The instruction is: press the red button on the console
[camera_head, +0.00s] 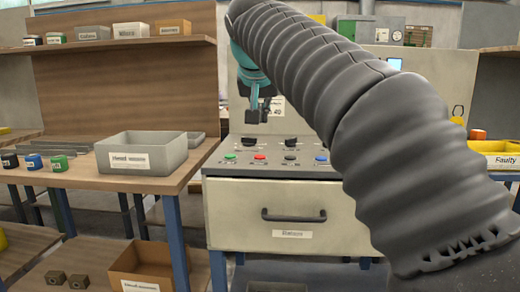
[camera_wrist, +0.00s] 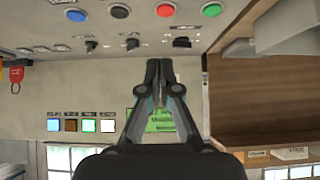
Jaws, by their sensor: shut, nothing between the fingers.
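The red button (camera_head: 260,157) is on the sloped top panel of the grey console (camera_head: 340,190), between a green button (camera_head: 230,157) on its left and a black one (camera_head: 290,158) on its right. A blue button (camera_head: 321,158) is at the far right of the row. In the wrist view, which is upside down, the red button (camera_wrist: 165,9) is at the top edge. My gripper (camera_head: 257,120) is shut and empty, above and apart from the panel. Its closed fingertips also show in the wrist view (camera_wrist: 160,68), below the button row in the picture.
Dark knobs (camera_head: 291,142) stand up behind the buttons. A drawer with a dark handle (camera_head: 294,216) is below the panel. A bench with a grey bin (camera_head: 155,153) is at left, and a yellow bin (camera_head: 495,155) is at right.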

